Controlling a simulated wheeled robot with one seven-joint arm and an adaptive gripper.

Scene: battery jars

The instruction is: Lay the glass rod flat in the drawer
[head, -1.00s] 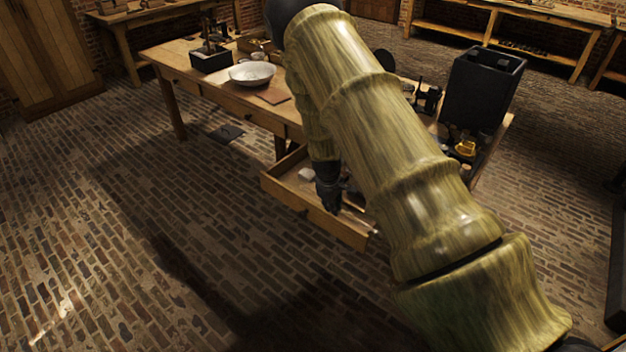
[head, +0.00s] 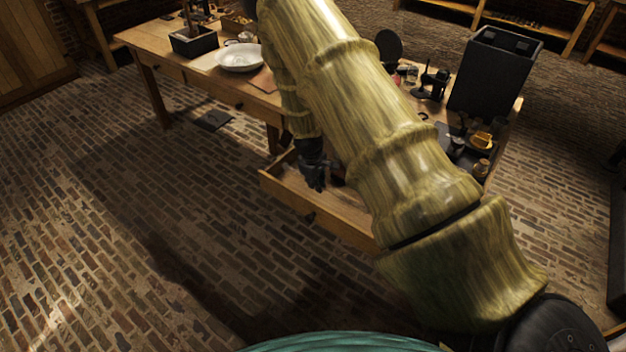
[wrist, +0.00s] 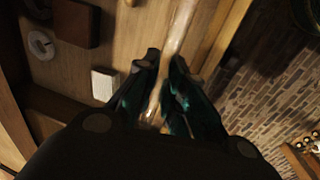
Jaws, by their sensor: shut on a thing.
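The glass rod (wrist: 181,28) shows in the wrist view as a pale, clear shaft running up between my fingers. My gripper (wrist: 166,72) is shut on it. The open drawer (head: 322,216) is pulled out from the front of the wooden table in the head view. My gripper (head: 316,184) points down over the drawer there, and the rod cannot be made out in that view. In the wrist view the drawer floor (wrist: 138,35) lies below the rod. I cannot tell whether the rod touches it. My arm hides the drawer's right part in the head view.
In the wrist view a white block (wrist: 104,84), a dark brown block (wrist: 76,22) and a pale round piece (wrist: 41,44) lie left of the rod. On the table are a white bowl (head: 240,57) and a tall black box (head: 492,75). Brick floor lies open in front.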

